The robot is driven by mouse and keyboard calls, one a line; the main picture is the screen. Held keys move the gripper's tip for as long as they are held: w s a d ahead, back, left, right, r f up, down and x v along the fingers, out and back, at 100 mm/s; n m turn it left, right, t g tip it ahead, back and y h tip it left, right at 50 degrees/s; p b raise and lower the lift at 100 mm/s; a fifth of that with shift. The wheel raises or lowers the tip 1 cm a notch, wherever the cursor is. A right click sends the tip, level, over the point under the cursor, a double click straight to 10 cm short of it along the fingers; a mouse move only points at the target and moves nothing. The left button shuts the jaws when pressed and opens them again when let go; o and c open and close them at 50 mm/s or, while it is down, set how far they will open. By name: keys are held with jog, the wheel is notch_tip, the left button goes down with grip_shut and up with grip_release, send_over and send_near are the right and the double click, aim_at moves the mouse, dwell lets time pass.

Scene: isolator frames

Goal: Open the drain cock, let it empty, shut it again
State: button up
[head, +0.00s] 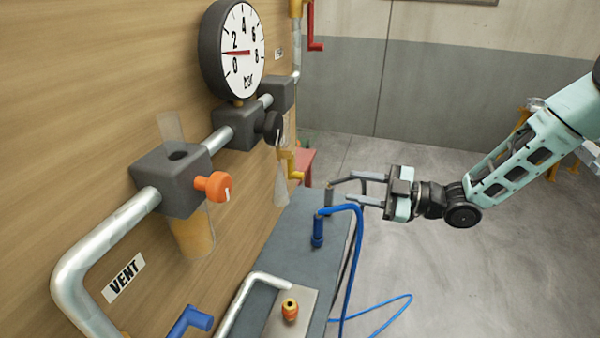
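No part carries a readable drain label, so I cannot tell which one is the drain cock. A yellow handle (291,164) shows low on the panel, beyond the dark grey blocks. An orange knob (212,186) sits on the nearest grey block (172,182). A blue lever (190,321) is at the bottom left, partly cut off. A red lever (315,32) hangs at the top. My gripper (341,191) points left over the bench, its two fingers apart with a gap between them. It appears empty and clear of the panel.
A pressure gauge (241,52) has its red needle between 0 and 2. A grey bench (283,232) below carries a blue hose (355,240) and an orange fitting (290,309). A silver pipe (90,262) runs along the panel near a VENT label (124,277). Open floor lies right.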

aim_at(300, 176)
jog(key=p+x, duration=0.4)
jog(key=x, duration=1)
jog(key=c, duration=0.8)
